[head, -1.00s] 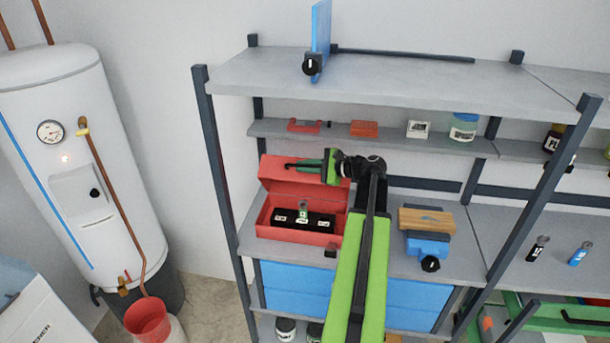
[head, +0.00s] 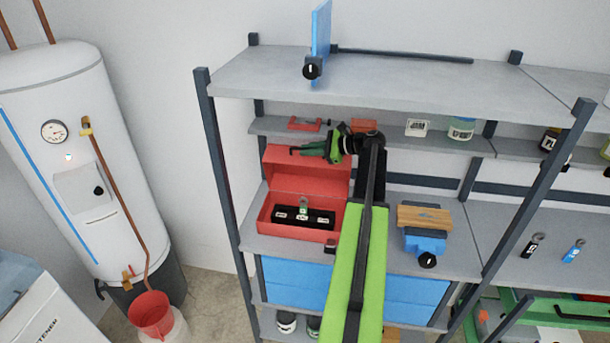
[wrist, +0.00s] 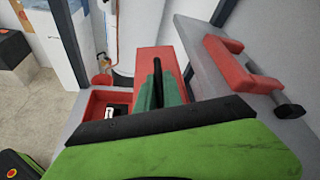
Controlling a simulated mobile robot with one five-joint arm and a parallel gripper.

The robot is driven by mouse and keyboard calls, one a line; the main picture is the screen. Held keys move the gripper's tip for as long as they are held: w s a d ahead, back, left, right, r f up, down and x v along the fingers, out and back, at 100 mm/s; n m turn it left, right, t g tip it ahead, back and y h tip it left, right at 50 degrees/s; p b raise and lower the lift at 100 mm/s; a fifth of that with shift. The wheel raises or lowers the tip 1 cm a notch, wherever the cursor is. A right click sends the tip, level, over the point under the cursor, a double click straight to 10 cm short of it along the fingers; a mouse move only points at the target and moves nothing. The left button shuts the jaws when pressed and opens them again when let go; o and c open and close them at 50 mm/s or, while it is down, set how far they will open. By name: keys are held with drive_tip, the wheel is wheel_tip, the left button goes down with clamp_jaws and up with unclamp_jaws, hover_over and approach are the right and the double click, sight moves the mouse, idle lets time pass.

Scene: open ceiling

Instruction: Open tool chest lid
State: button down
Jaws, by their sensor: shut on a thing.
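The red tool chest (head: 264,226) stands on the shelf unit's middle shelf. Its lid (head: 300,170) is raised and tilted back, and the black insert (head: 303,218) with several labelled items shows inside. My gripper (head: 308,150) is at the top edge of the lid, with its dark green fingers lying along that edge. In the wrist view the fingers (wrist: 160,88) look closed together against the red lid (wrist: 150,60), with the open chest (wrist: 95,108) below and to the left. The exact contact is partly hidden.
A small shelf behind holds a red clamp (head: 304,124), an orange-red block (head: 363,125), a white box and a jar. A blue vise with a wooden block (head: 425,218) stands right of the chest.

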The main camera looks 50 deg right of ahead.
drive_tip(key=shift+w+d, duration=0.4)
drive_tip(key=shift+d, duration=0.3)
drive_tip(key=shift+d+r+m, duration=0.1)
drive_tip(key=shift+r+m, duration=0.15)
drive_tip(key=shift+m, duration=0.15)
drive_tip(key=shift+w, duration=0.1)
drive_tip(key=shift+w+d+r+y, duration=0.1)
drive_tip(key=shift+d+r+y, duration=0.05)
drive_tip(key=shift+d+y, duration=0.2)
drive_tip(key=c, duration=1.4)
unclamp_jaws()
drive_tip(key=shift+g, duration=0.3)
